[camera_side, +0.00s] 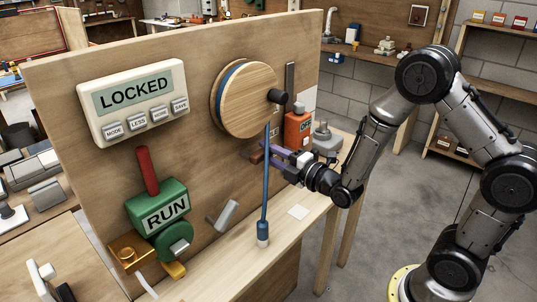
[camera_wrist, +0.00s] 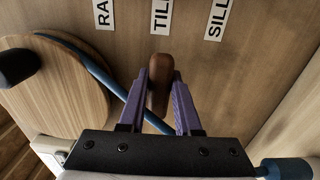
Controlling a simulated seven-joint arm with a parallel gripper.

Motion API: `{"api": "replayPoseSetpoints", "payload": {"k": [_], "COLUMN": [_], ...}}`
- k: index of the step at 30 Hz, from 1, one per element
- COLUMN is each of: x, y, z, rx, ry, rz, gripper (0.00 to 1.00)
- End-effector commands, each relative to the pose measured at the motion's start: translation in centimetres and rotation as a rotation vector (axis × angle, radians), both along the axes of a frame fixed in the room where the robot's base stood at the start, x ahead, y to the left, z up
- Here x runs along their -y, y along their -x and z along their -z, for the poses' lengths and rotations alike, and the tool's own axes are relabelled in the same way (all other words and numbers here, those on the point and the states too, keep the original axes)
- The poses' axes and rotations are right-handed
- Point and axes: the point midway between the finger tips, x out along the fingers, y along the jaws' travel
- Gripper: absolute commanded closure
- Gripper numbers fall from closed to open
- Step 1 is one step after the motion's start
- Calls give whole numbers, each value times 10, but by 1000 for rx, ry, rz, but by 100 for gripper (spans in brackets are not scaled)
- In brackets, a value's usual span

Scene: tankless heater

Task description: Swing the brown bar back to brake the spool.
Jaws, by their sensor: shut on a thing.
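The brown bar (camera_wrist: 158,92) sticks out from the wooden board between the two purple fingers of my gripper (camera_wrist: 160,85) in the wrist view. My gripper is shut on it. In the side view the bar (camera_side: 257,157) shows only as a small brown end beside the purple fingers of my gripper (camera_side: 268,152). The spool (camera_side: 247,98) is a round wooden disc on the board, above and left of my gripper, with a blue band behind its rim and a dark knob at right. It also shows at the left in the wrist view (camera_wrist: 60,95).
A blue rod (camera_side: 265,185) hangs from near the spool, close to my gripper. A green RUN box (camera_side: 160,215) with a red lever and a LOCKED panel (camera_side: 134,100) are at left. An orange box (camera_side: 298,128) stands behind my gripper. A TILL label (camera_wrist: 161,17) is above the bar.

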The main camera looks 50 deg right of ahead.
Motion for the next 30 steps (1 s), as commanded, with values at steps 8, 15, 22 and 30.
{"api": "replayPoseSetpoints", "payload": {"k": [8,15,22,30], "x": [0,0,0,0], "y": [0,0,0,6], "z": [-1,-1,-1,-1], "rx": [1,2,1,0], "ry": [14,13,11,10], "rz": [0,0,0,0], "gripper": [100,55,38,38]}}
